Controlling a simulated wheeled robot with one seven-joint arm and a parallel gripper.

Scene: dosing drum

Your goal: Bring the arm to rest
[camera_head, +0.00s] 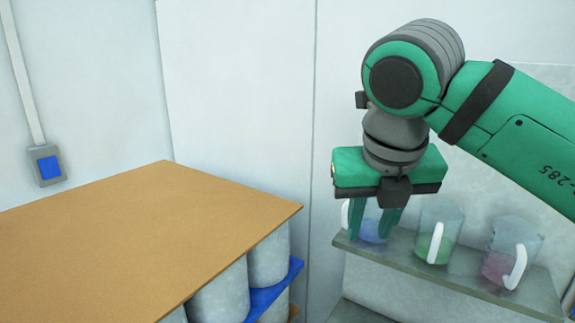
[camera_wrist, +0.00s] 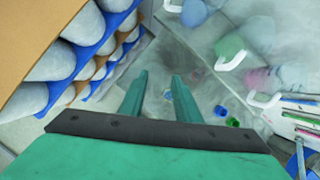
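My arm is green and grey and reaches in from the right in the head view. My gripper (camera_head: 372,238) points down in front of the left end of a shelf. In the wrist view its two green fingers (camera_wrist: 159,78) stand apart with nothing between them. A clear jug with blue contents (camera_head: 372,229) is partly hidden behind the fingers. I cannot tell from the head view how far the fingers are from it, but in the wrist view it lies beyond and to the right of them.
A jug with green contents (camera_head: 437,232) and one with pink contents (camera_head: 512,252) stand along the shelf (camera_head: 420,271). A brown board (camera_head: 130,230) tops grey drums (camera_head: 222,297) and blue racking at left. Small blue and green pieces (camera_wrist: 232,122) lie below.

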